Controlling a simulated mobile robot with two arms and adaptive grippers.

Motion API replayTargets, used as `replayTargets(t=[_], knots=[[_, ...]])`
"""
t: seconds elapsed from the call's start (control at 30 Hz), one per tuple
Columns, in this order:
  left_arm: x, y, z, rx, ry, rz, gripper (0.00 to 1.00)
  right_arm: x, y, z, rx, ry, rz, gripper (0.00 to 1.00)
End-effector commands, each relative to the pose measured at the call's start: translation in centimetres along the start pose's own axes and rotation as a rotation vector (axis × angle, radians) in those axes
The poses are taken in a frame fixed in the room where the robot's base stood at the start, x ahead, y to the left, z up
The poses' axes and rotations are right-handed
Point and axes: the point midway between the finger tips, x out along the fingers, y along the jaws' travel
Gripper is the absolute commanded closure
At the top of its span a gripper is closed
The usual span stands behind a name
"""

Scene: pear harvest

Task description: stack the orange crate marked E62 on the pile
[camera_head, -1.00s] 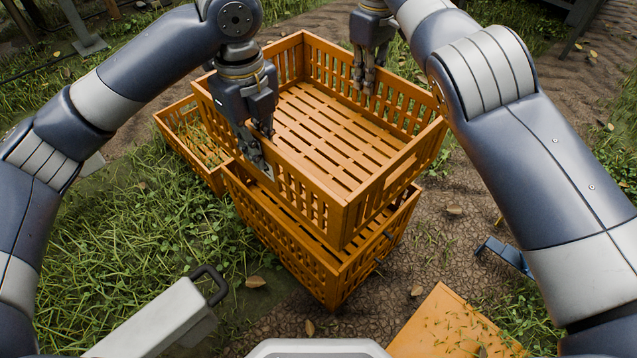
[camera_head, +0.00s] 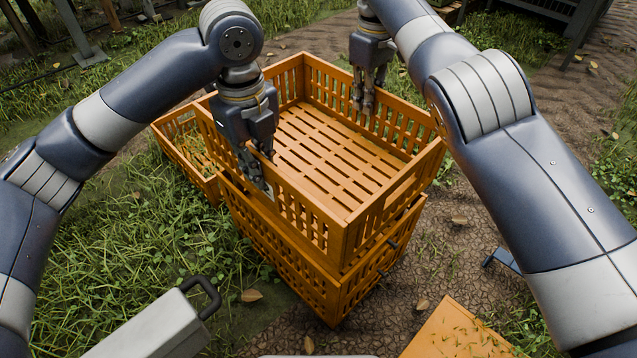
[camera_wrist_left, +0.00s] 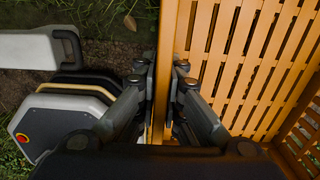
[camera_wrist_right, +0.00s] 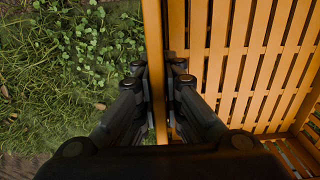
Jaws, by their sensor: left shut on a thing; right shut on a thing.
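The orange slatted crate (camera_head: 300,212) is empty and sits over a lower orange crate (camera_head: 285,262), roughly in line with it. Little or no gap shows between them; I cannot tell whether the upper one fully rests. My left gripper (camera_head: 262,178) is shut on its near-left wall; the wall also shows between the fingers in the left wrist view (camera_wrist_left: 163,70). My right gripper (camera_head: 363,103) is shut on the opposite far wall, which also shows in the right wrist view (camera_wrist_right: 154,60). A small pale label is partly hidden by the left fingers; its mark is unreadable.
Another orange crate (camera_head: 172,152) stands close against the pile on the left. An orange surface (camera_head: 455,335) with bits of grass lies at the bottom right. A blue-grey metal piece (camera_head: 503,259) lies right of the pile. Grass and bare soil surround the pile.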

Motion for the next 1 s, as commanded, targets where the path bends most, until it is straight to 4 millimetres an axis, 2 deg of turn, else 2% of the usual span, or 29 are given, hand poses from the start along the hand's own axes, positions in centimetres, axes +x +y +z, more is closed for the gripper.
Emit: replayTargets(t=[0.27,1.0], knots=[[0.6,-0.1,0.2,-0.007,-0.003,-0.005,1.0,0.6,-0.1,0.0,-0.004,-0.002,-0.003,1.0],[4.2,-0.1,0.2,-0.007,-0.003,-0.006,1.0,4.2,-0.1,0.0,-0.004,-0.002,-0.003,1.0]])
